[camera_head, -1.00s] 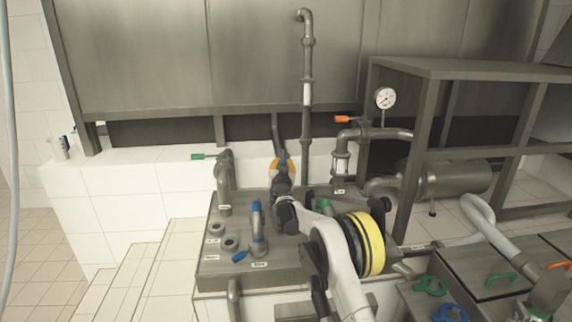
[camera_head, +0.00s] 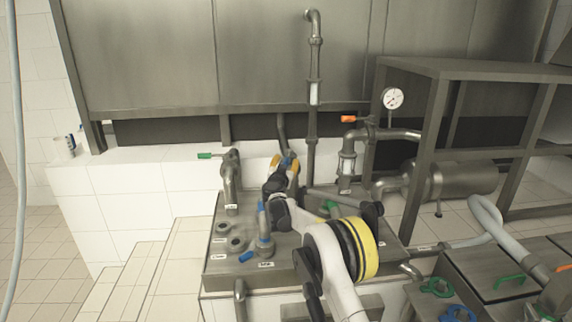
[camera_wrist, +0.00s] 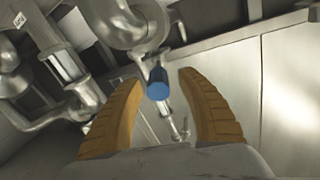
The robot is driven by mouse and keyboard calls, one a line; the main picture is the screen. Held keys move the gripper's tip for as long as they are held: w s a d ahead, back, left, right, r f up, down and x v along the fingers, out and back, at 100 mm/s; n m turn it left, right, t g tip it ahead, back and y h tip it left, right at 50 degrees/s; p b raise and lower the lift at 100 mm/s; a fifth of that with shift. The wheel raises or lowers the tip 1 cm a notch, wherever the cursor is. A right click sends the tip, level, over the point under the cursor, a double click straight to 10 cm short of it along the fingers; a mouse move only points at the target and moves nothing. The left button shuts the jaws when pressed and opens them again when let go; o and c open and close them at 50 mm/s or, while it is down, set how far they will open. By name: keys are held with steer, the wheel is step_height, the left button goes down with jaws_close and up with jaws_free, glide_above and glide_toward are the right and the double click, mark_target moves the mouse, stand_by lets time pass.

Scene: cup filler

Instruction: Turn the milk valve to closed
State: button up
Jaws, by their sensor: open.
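Several coloured valve handles show, but their labels are too small to read, so I cannot tell which is milk. My gripper (camera_head: 284,162) is at the back of the metal panel (camera_head: 222,284), with its orange fingers partly hidden by my wrist. A blue handle (camera_wrist: 158,86) shows end-on between the fingertips (camera_wrist: 160,76) in the wrist view. The fingers are open on either side of it, with gaps, and do not grip it. The handle is mostly hidden in the head view.
A blue-handled valve (camera_head: 246,256) and a green handle (camera_head: 330,206) are near my arm. A metal frame (camera_head: 424,160) stands to the right.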

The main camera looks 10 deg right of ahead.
step_height(320, 180, up, 9)
steer(key=shift+r, duration=0.2)
